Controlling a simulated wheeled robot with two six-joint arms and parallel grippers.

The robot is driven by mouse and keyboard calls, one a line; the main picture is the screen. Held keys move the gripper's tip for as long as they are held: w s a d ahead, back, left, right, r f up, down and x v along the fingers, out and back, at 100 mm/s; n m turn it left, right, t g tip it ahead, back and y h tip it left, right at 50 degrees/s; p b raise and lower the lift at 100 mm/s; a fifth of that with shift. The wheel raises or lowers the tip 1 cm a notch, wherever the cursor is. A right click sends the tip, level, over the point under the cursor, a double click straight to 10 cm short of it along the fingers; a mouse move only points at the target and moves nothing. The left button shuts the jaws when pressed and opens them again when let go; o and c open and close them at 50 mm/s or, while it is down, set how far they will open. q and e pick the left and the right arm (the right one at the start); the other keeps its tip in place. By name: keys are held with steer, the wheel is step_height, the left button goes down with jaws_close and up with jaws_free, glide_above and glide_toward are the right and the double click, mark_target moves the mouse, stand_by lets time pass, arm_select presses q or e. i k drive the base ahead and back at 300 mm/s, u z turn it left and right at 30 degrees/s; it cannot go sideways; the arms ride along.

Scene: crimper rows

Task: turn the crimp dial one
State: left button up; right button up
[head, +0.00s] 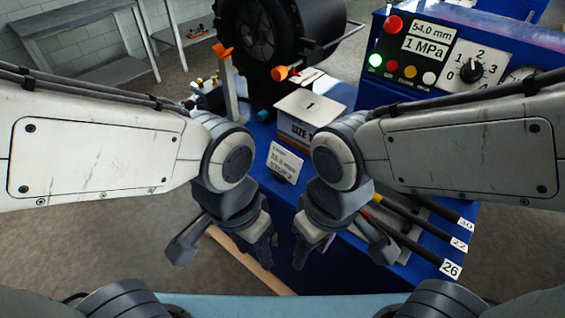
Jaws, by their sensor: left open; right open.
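The crimp dial (471,71) is a black knob on a white plate with numbers around it, on the blue control panel (373,99) at the upper right. Its pointer setting is too small to read surely. My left gripper (222,252) is open and empty, low in the middle of the view. My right gripper (340,250) is open and empty just right of it. Both are well below the dial and apart from it. My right arm passes below the panel and hides part of its lower edge.
A box (297,125) and a small card (285,163) stand on the blue bench.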

mark_target(471, 72)
steer(key=z, duration=0.05)
steer(key=k, duration=0.5)
steer(key=u, duration=0.85)
steer(key=i, duration=0.9)
steer(key=z, duration=2.1)
